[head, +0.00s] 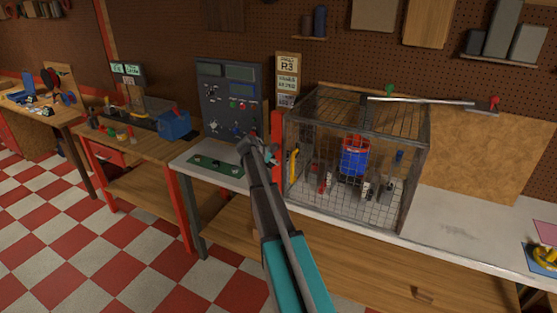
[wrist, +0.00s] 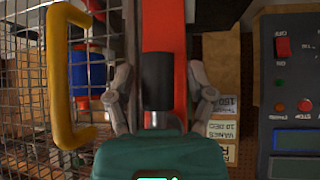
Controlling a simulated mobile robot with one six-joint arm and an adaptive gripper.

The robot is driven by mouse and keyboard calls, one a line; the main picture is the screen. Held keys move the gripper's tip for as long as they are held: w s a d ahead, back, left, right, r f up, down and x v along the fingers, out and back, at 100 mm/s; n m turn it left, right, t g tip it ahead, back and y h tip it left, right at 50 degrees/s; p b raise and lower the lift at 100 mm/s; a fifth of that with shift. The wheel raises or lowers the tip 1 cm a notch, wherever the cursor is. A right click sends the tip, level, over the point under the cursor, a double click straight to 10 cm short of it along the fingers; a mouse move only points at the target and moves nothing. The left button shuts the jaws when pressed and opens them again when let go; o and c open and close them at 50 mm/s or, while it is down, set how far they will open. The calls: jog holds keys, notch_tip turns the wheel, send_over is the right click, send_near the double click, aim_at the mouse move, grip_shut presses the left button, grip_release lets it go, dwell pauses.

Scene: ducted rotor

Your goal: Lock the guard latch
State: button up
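The guard is a wire-mesh cage (head: 413,150) on the bench, with a yellow handle (head: 293,165) on its left side. The handle also shows large at the left of the wrist view (wrist: 60,75). A red upright post (head: 277,128) stands beside the cage. In the wrist view a black cylindrical grip on a silver shaft (wrist: 157,78), apparently the latch, shows in front of the red post (wrist: 165,25). My gripper (wrist: 162,88) is open, its fingers on either side of the black grip with visible gaps. In the head view my gripper hides the grip.
Inside the cage stands a blue and red rotor unit (head: 354,157). A grey control panel (head: 229,95) and a green board (head: 217,166) are left of the cage. The bench right of the cage (head: 465,220) is mostly clear.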

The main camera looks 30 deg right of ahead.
jog(key=shift+s, duration=0.1)
dwell(0.4)
jog(key=s+a+f+n+g+y, duration=0.1)
jog(key=s+a+f+n+y, duration=0.1)
jog(key=s+a, duration=0.9)
jog(key=s+a+f+n+g+y+b, duration=0.1)
jog(key=s+a+f+n+y, duration=0.2)
jog(key=s+a+n, duration=0.4)
jog(key=s+a+f+n+y, duration=0.2)
jog(key=s+a+n, duration=0.3)
jog(key=s+a, duration=0.9)
jog(key=a+y, duration=0.1)
jog(key=a, duration=0.5)
jog(key=shift+s+a+f+g+y+b, duration=0.2)
jog(key=shift+s+g+y+b, duration=0.1)
jog(key=shift+s+g+b, duration=0.1)
